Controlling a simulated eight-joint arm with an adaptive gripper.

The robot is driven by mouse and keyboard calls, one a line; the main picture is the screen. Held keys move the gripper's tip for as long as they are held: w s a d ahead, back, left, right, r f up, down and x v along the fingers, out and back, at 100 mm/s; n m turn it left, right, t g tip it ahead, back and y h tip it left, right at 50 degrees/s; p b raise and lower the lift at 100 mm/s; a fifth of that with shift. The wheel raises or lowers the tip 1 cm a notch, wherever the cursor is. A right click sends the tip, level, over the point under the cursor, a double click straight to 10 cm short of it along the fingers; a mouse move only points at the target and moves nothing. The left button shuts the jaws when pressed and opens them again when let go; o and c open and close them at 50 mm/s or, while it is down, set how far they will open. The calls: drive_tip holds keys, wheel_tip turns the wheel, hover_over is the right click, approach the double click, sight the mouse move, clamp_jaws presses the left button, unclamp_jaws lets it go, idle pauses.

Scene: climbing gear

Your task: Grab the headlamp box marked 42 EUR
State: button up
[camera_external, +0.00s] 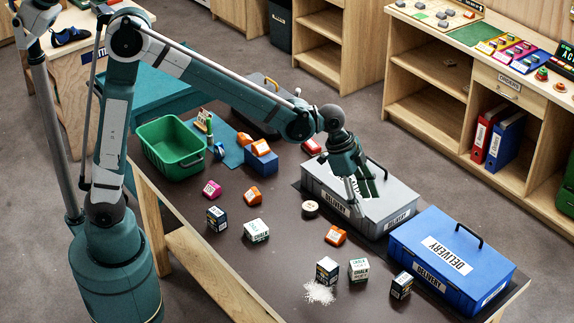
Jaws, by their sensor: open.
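Several small boxes lie on the dark table; their prices are too small to read, so I cannot tell which is the headlamp box marked 42 EUR. Dark boxes with white labels are at the left (217,218), at the front middle (327,270) and at the front right (401,285). Orange boxes lie at the middle (335,236), at the left (253,195) and on a blue block (261,160). A pink box (211,189) is at the left. My gripper (356,203) is open and points down in front of the grey delivery case, apart from the small boxes.
The grey delivery case (398,215) and a blue delivery case (452,258) stand at the right. White chalk boxes (256,230) and (358,269) lie among the others, with spilled white powder (319,292) in front. A green bin (170,147) stands at the back left.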

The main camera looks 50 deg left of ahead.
sight(408, 283)
drive_tip(key=d+f+m+g+p, duration=0.1)
drive_tip(key=d+f+m, duration=0.1)
drive_tip(key=d+f, duration=0.3)
drive_tip(key=s+d+f+m+g+p, duration=0.1)
drive_tip(key=d+f, duration=0.3)
drive_tip(key=d, duration=1)
drive_tip(key=shift+s+d+f+m+p, duration=0.3)
drive_tip(key=shift+f+m+p, duration=0.1)
drive_tip(key=shift+m+p, duration=0.35)
drive_tip(key=shift+x, duration=1.25)
drive_tip(key=shift+b+x, duration=0.45)
drive_tip(key=shift+x, duration=2.15)
drive_tip(key=shift+a, duration=0.1)
drive_tip(key=c, duration=1)
